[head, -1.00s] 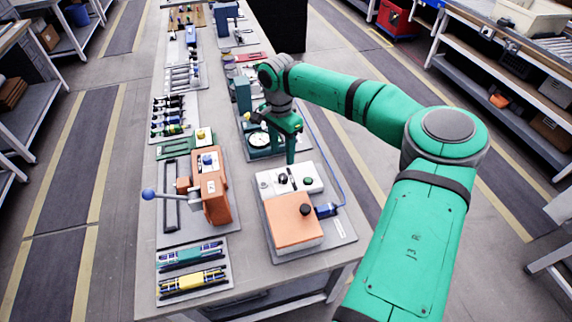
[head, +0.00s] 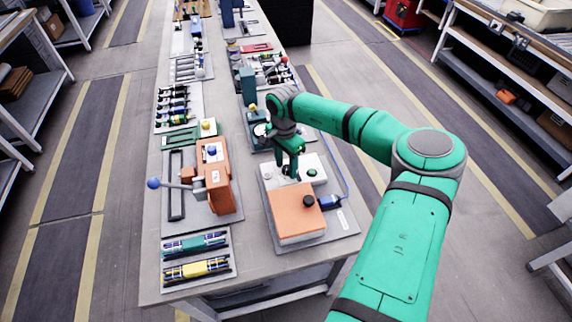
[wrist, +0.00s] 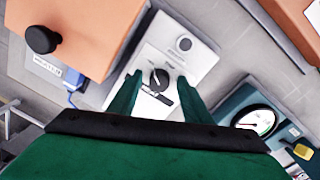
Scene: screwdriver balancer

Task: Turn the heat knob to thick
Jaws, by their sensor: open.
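The heat knob (wrist: 160,79) is a dark round dial with a light pointer mark on a white control panel (wrist: 205,62). Printed marks sit beside it, too small to read, so I cannot tell its setting. My gripper (wrist: 159,78) is open, with one green finger on each side of the knob in the wrist view. I cannot tell whether the fingers touch it. In the head view my gripper (head: 293,170) is over the white panel (head: 318,163) and mostly hides the knob.
An orange box (head: 292,222) with a black knob (head: 308,200) stands just in front of the panel. A dial gauge (wrist: 258,122) is nearby. An orange lever machine (head: 218,185) stands to the left.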

